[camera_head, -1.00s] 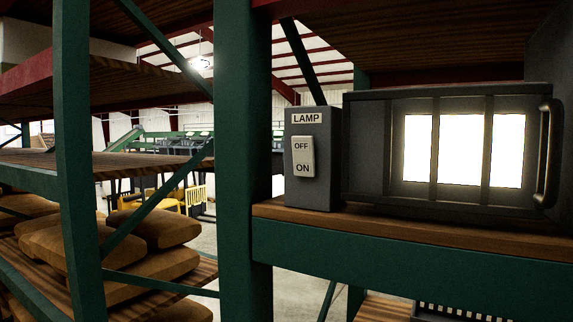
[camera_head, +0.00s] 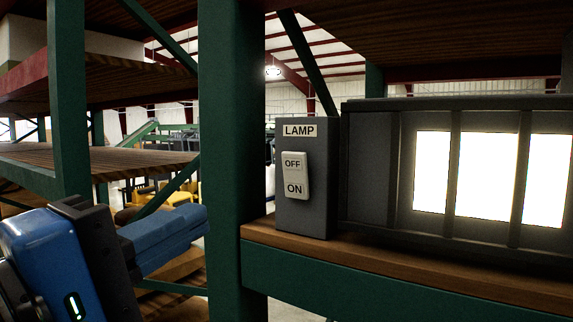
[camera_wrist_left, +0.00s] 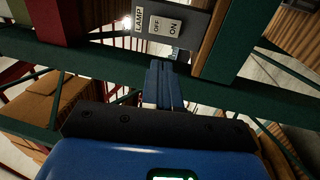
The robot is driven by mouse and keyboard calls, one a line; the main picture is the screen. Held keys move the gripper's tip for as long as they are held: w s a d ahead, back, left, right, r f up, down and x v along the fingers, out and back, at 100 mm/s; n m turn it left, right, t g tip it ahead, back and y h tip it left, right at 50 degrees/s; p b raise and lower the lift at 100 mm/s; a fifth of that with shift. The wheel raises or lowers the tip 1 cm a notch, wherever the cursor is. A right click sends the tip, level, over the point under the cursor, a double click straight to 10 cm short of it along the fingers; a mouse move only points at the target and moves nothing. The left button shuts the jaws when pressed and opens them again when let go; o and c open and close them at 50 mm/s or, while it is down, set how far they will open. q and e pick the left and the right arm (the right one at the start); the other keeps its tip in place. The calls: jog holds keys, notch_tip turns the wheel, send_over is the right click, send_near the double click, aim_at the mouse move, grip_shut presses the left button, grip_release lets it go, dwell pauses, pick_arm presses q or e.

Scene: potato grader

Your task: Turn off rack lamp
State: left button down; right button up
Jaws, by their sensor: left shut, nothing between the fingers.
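The rack lamp (camera_head: 486,176) stands on the rack's wooden shelf, its panels glowing white behind dark bars. To its left is a grey switch box (camera_head: 318,205) labelled LAMP. Its white rocker switch (camera_head: 294,176) has OFF at the top and ON at the bottom. The switch also shows in the left wrist view (camera_wrist_left: 165,25), at the top. My left gripper (camera_head: 203,220) is shut and empty, left of the green post and lower than the switch, apart from it. In the left wrist view its blue fingers (camera_wrist_left: 164,68) point toward the box. My right gripper is out of view.
A green rack post (camera_head: 233,160) stands between my left gripper and the switch box in the head view. The green shelf beam (camera_head: 380,295) runs below the box.

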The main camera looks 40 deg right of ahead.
aim_at(291, 164)
pick_arm(q)
jog(key=shift+s+d+r, duration=0.2)
jog(key=shift+s+r, duration=0.2)
jog(key=shift+r, duration=0.1)
jog(key=shift+a, duration=0.2)
jog(key=p+x, duration=0.6)
jog(key=x, duration=0.7)
jog(key=shift+s+r, duration=0.1)
jog(key=shift+s, duration=0.1)
jog(key=shift+w+d+p, duration=0.25)
jog(key=shift+d+p, duration=0.15)
jog(key=shift+d, duration=0.2)
